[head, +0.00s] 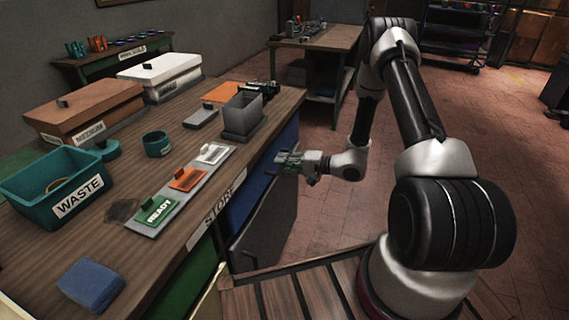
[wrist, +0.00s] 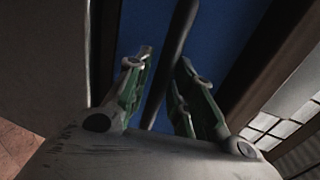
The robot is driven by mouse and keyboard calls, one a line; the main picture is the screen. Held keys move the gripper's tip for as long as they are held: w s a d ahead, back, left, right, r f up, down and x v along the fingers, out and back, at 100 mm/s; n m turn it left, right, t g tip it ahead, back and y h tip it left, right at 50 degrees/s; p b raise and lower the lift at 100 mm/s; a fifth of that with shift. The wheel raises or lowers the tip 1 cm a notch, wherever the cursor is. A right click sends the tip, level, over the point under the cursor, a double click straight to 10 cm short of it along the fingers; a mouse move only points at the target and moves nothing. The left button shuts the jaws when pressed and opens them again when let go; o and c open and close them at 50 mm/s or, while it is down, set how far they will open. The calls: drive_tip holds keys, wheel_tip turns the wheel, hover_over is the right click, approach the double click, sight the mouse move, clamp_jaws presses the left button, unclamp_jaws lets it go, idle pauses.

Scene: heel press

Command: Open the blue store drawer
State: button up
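The blue store drawer (head: 243,197) shows as a blue panel under the bench edge, near the STORE label (head: 218,206). A blue front also fills the middle of the wrist view (wrist: 222,32). A dark bar handle (wrist: 176,45) crosses it and runs down between my fingers. My gripper (head: 283,160) is beside the bench front, below the top. In the wrist view its two green-lined fingers (wrist: 166,62) are apart, one on each side of the bar, with gaps visible. The lower part of the bar is hidden behind my gripper.
The bench top (head: 120,262) holds a teal WASTE bin (head: 28,190), a blue block (head: 90,284), a card strip (head: 150,226) and a grey holder (head: 243,113). A dark grey panel (head: 266,232) stands below my gripper. Brick floor (head: 335,205) lies open right of the bench.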

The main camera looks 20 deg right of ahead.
clamp_jaws()
drive_tip(key=shift+s+d, duration=0.1)
drive_tip(key=shift+d, duration=0.05)
drive_tip(key=f+v, duration=0.3)
drive_tip(key=v, duration=1.1)
drive_tip(key=d+f+v, duration=0.1)
drive_tip(key=f+v, duration=0.1)
drive_tip(key=v, duration=1.2)
drive_tip(key=shift+s+f, duration=0.25)
drive_tip(key=shift+f, duration=0.15)
drive_tip(key=shift+o, duration=2.3)
unclamp_jaws()
drive_tip(key=v, duration=1.2)
